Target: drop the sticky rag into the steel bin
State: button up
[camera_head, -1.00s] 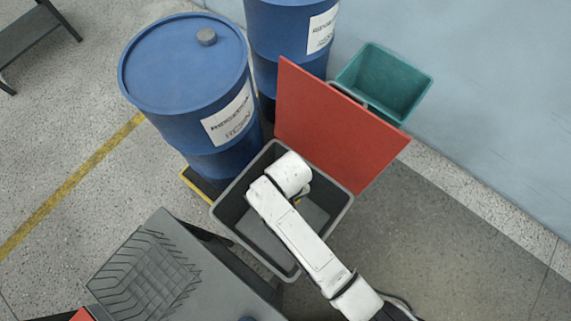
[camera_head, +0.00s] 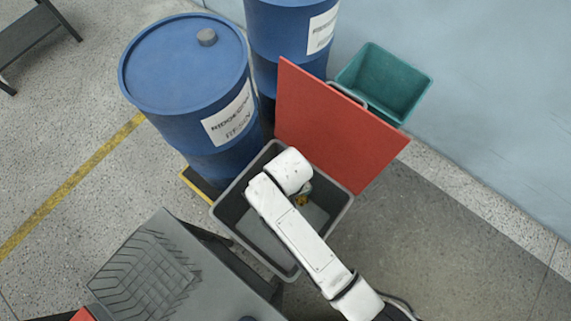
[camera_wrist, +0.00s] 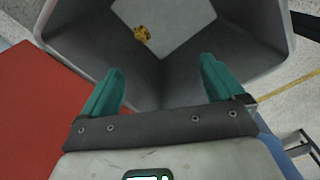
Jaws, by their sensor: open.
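The grey steel bin (camera_head: 243,235) stands below my arm with its red lid (camera_head: 335,130) swung open. The bin's inside also fills the top of the wrist view (camera_wrist: 85,45). A small crumpled yellow-orange rag (camera_wrist: 142,34) is inside the bin, low down by the edge of the pale floor. A bit of the rag shows beside my arm in the head view (camera_head: 301,200). My gripper (camera_wrist: 160,85) is over the bin opening, its teal fingers spread apart with nothing between them. The rag is beyond the fingertips, apart from them. In the head view my arm hides the gripper.
Two blue drums (camera_head: 185,65) (camera_head: 290,45) stand behind and left of the bin. A teal open bin (camera_head: 385,82) is behind the red lid by the wall. A dark grey ribbed surface (camera_head: 150,275) is at the lower left. Floor to the right is clear.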

notch_tip(320, 180, up, 9)
dwell(0.3)
jog(key=shift+f, duration=0.15)
